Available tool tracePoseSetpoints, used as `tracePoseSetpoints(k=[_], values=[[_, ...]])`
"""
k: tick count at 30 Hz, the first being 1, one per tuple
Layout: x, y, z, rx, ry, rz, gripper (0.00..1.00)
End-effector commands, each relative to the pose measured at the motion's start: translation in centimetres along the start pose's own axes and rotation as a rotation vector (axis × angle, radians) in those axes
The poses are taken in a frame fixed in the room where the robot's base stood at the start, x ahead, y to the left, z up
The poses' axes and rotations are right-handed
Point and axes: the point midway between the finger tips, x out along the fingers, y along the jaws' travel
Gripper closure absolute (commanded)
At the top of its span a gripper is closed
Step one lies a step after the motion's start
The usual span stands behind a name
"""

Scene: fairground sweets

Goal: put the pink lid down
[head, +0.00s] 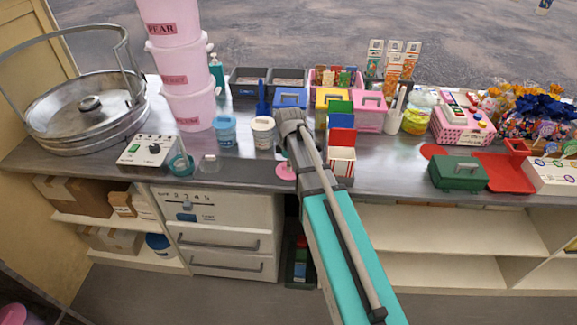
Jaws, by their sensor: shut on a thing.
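The pink lid (285,173) is a small pink disc near the front edge of the dark counter, just left of my arm. My gripper (284,160) points down over it, largely hidden by my own wrist and arm, and is shut on the lid. The fingertips are too small and covered to make out. I cannot tell whether the lid touches the counter or hangs a little above it.
A glass jar (209,163) and a teal ring-shaped item (181,164) stand to the left. A white tub (263,132) is behind. A red-striped box (341,161) stands close right of my arm. Bare counter (240,172) lies left of the lid.

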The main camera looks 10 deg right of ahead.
Motion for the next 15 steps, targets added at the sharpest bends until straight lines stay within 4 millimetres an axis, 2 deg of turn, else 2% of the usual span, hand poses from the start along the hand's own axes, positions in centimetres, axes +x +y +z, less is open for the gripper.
tracePoseSetpoints(k=[2,3,8,15], values=[[0.32,0.0,0.01,0.0,0.0,0.0,1.0],[0.26,0.01,0.01,0.0,0.0,0.0,0.82],[0.21,0.01,0.01,0.0,0.0,0.0,0.52],[0.21,0.01,0.02,0.0,0.0,0.0,0.51]])
